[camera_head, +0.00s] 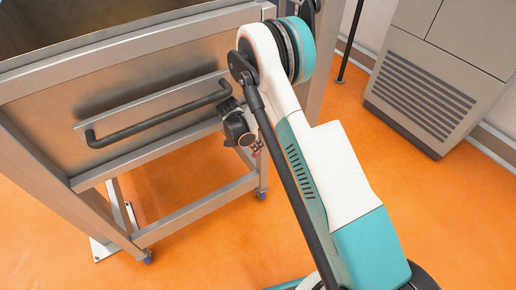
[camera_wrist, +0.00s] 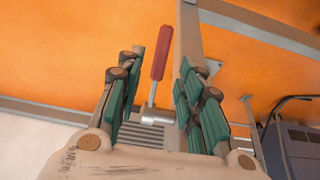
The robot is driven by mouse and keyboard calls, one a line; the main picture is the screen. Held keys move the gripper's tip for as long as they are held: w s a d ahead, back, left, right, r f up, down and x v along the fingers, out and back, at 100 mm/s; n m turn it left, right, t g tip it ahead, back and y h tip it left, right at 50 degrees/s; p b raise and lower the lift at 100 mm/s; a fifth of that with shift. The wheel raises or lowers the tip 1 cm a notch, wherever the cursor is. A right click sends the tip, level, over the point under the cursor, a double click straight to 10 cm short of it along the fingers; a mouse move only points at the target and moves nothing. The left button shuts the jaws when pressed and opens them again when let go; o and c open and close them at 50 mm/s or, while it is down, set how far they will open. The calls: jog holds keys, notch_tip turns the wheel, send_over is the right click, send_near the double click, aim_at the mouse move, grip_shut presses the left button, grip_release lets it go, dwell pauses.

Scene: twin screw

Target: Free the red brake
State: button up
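The red brake handle (camera_wrist: 161,52) shows in the wrist view as a long red grip on a thin metal rod. The rod meets a metal fitting (camera_wrist: 153,116) lower down. My gripper (camera_wrist: 156,72) is open, with green pads on both fingers. The handle appears in the gap between the fingers, with space on either side. It seems to lie beyond the fingertips, but I cannot tell the depth. No contact shows. In the head view my arm hides most of the gripper, and the red handle cannot be made out clearly.
A steel machine frame (camera_head: 200,207) with a black bar handle (camera_head: 160,119) stands left of my arm. A grey vented cabinet (camera_head: 425,95) stands at the back right. Orange floor (camera_head: 420,205) is open to the right. A metal post (camera_wrist: 188,40) rises beside the handle.

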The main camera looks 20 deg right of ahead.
jog(key=b+x, duration=0.1)
jog(key=x, duration=0.4)
jog(key=shift+f+b, duration=0.15)
jog(key=shift+b, duration=0.25)
grip_shut()
